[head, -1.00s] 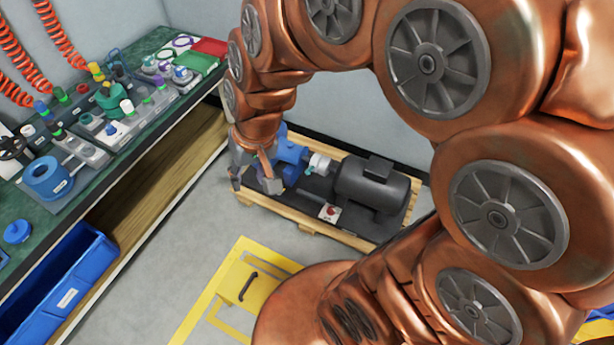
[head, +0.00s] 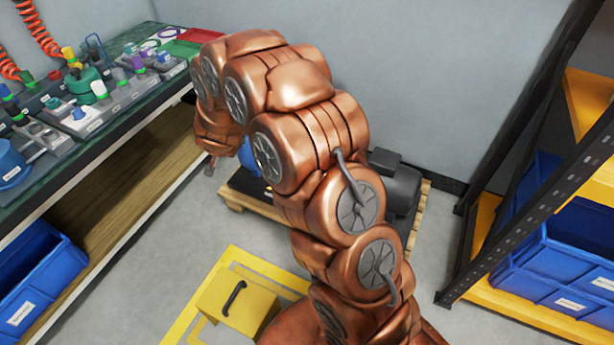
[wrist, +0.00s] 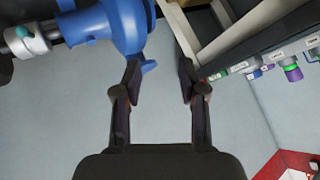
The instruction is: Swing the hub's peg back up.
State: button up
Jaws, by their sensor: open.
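I cannot tell whether this piece is the peg. In the head view my arm hides the hub and most of the pump; some blue casing (head: 246,158) shows beside it.
A wooden pallet (head: 232,198) carries the pump and a dark motor (head: 402,185). A workbench (head: 120,125) with fittings runs along the left. A yellow box (head: 238,302) stands on the floor in front. A rack (head: 500,250) with blue bins is at the right.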

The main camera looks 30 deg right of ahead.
jog(key=d+f+m+h+b, duration=0.2)
jog(key=d+f+h+b, duration=0.15)
jog(key=d+f, duration=0.4)
jog(key=d+f+m+h+b, duration=0.1)
jog(key=d+f+h+b, duration=0.3)
jog(key=f, duration=0.6)
jog(key=s+d+f+m+g+h+b, duration=0.2)
jog(key=s+d+f+h+b, duration=0.4)
jog(key=d+f+b, duration=0.25)
jog(key=shift+t, duration=0.4)
jog(key=shift+b+x, duration=0.8)
jog(key=shift+x, duration=3.1)
jog(key=shift+s+f, duration=0.1)
jog(key=shift+s, duration=0.05)
grip_shut()
